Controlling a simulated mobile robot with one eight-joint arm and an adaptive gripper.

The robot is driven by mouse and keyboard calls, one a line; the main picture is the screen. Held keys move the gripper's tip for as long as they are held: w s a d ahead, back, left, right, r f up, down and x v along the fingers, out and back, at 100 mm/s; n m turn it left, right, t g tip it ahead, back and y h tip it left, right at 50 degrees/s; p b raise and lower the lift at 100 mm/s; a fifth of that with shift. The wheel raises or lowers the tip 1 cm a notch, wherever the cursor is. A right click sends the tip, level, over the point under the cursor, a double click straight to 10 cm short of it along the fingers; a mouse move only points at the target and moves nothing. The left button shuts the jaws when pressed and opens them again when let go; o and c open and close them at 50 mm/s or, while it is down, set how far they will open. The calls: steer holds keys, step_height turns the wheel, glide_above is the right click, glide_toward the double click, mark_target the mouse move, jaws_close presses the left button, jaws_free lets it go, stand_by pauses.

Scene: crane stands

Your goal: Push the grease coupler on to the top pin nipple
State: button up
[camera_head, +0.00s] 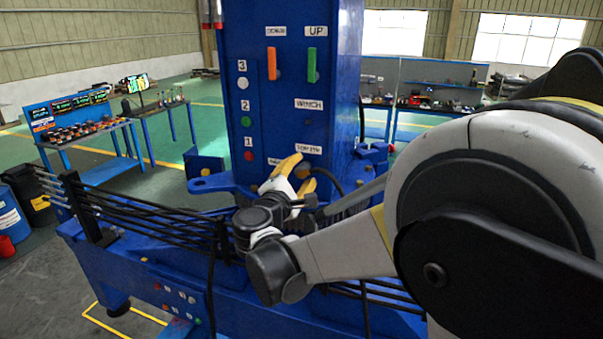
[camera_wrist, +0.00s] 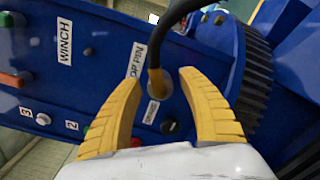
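The grease coupler (camera_wrist: 157,82) is a brass-coloured end on a black hose (camera_wrist: 178,18). In the wrist view it sits against the blue panel, by the TOP PIN label (camera_wrist: 136,60), over a pale round fitting. I cannot tell whether it is seated on a nipple; the nipple itself is hidden. My gripper (camera_wrist: 159,80) has its yellow fingers apart on either side of the coupler, with gaps on both sides. In the head view my gripper (camera_head: 298,172) is at the foot of the blue column, below the TOP PIN label (camera_head: 308,149), and the coupler is hidden.
A dark round fitting (camera_wrist: 170,126) and a small label (camera_wrist: 151,112) lie below the coupler in the wrist view. The blue column (camera_head: 290,105) carries an orange handle (camera_head: 272,64) and a green handle (camera_head: 311,66). Black hoses (camera_head: 150,215) run along the blue base.

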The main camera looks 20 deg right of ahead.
mark_target(298, 177)
steer(key=shift+a, duration=0.1)
stand_by(0.3)
steer(key=shift+v, duration=2.5)
